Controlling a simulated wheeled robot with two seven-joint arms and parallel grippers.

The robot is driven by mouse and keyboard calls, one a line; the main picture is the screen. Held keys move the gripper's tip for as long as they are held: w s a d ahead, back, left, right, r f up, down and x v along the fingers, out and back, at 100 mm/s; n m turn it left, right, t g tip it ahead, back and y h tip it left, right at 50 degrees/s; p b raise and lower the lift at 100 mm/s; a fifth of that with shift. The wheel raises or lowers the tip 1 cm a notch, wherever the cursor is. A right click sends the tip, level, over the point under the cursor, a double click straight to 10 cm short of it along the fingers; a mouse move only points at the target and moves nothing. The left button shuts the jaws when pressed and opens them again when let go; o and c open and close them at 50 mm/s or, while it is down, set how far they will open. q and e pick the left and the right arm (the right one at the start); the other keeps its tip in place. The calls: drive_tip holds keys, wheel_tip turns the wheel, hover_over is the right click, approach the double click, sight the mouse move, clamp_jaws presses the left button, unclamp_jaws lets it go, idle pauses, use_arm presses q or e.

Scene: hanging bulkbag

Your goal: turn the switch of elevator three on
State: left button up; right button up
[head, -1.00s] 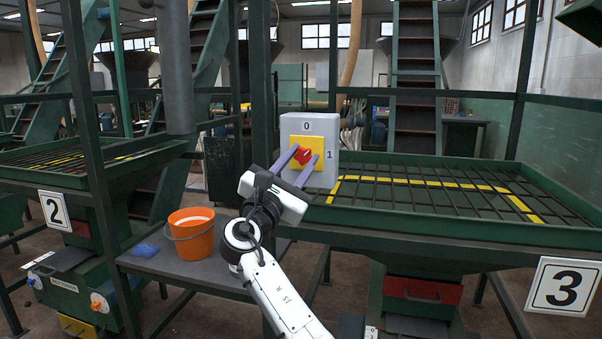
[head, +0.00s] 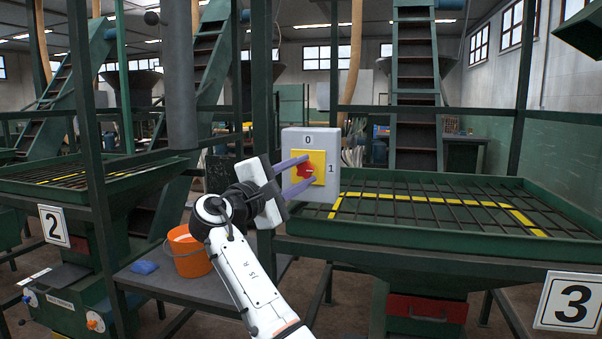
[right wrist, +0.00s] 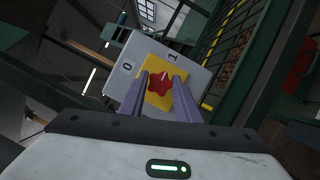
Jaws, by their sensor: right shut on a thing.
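The switch box (head: 329,145) is a light grey box with a yellow plate (head: 317,157), a "0" above the plate and a "1" at its right. A red knob (head: 304,172) sits on the plate; it also shows in the right wrist view (right wrist: 159,86). There, a pale mark on the knob points toward the "1". My right gripper (head: 311,169) has its two purple fingers on either side of the knob, shut on it, reaching in from the left. In the right wrist view its fingers (right wrist: 162,78) flank the knob. My left gripper is not in view.
A number 3 sign (head: 570,302) hangs on the green grated hopper (head: 400,238) at right. A number 2 sign (head: 54,226) marks the left hopper. An orange bucket (head: 188,255) and a blue cloth (head: 145,267) are on a grey table below my right arm. Green posts stand close by.

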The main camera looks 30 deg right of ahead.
drive_tip(key=shift+m, duration=0.3)
drive_tip(key=o, duration=1)
drive_tip(key=shift+o, duration=0.2)
drive_tip(key=shift+a, duration=0.1)
drive_tip(key=v, duration=1)
